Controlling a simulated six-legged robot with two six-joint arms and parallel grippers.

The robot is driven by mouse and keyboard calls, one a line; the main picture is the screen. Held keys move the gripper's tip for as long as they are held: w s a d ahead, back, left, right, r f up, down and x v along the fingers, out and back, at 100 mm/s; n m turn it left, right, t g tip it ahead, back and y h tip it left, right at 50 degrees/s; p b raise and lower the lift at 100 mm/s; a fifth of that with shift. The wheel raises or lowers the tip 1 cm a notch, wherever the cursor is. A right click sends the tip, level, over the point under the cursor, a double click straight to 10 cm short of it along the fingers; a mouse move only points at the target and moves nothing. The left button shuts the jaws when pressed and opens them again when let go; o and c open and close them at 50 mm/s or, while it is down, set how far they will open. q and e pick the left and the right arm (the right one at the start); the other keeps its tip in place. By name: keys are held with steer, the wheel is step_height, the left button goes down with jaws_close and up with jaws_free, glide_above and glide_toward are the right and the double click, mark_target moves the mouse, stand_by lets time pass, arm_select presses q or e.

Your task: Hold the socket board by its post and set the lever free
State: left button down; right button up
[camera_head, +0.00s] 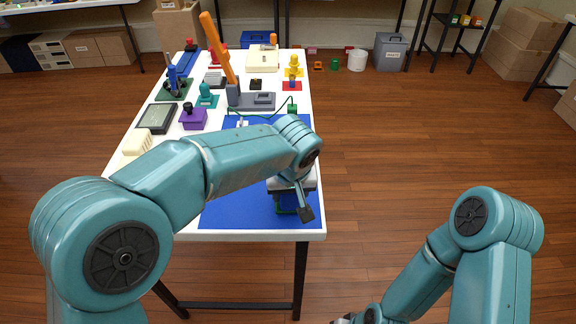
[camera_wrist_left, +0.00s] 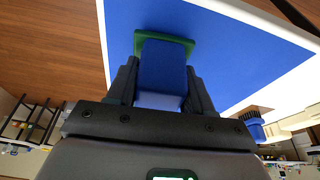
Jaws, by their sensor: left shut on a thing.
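My left gripper (camera_wrist_left: 160,85) is shut on a blue block-like post (camera_wrist_left: 162,68), one finger on each side. The post stands on a small green board (camera_wrist_left: 188,42), which looks like the socket board, over the blue mat. A lever on this board cannot be made out. A long orange handle (camera_head: 218,48) stands tilted from a grey base (camera_head: 252,101) at the back of the table.
The blue mat (camera_head: 235,213) is bare left of the board. A green cable crosses the mat's far edge.

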stand_by(0.8)
steer(key=shift+c, duration=1)
steer(key=shift+w+f, duration=0.1)
steer(key=shift+w, duration=0.15)
steer(key=shift+c, duration=0.4)
steer(key=w+d+r+m+g+y, duration=0.1)
steer(key=w+r+m, duration=0.2)
steer(key=w, duration=0.6)
steer(key=w+d+r+m+y, duration=0.1)
steer(key=w+r+m+y, duration=0.1)
steer(key=w, duration=0.7)
steer(key=w+d+r+m+y, duration=0.1)
steer(key=w+r+y, duration=0.1)
steer(key=w+r, duration=0.35)
steer(key=w+r+y, duration=0.2)
steer(key=w+r, duration=0.1)
steer(key=r, duration=0.5)
steer(key=w+a+r+n+y, duration=0.1)
steer(key=w+a+r+y, duration=0.15)
steer(key=r, duration=0.45)
steer(key=w+a+r+n+y, duration=0.1)
steer(key=w+a+r+y, duration=0.15)
steer(key=r, duration=0.45)
steer(key=shift+g+h, duration=0.3)
steer(key=shift+g, duration=0.1)
steer(key=x, duration=1.2)
steer(key=shift+s+f, duration=0.15)
steer(key=shift+s, duration=0.05)
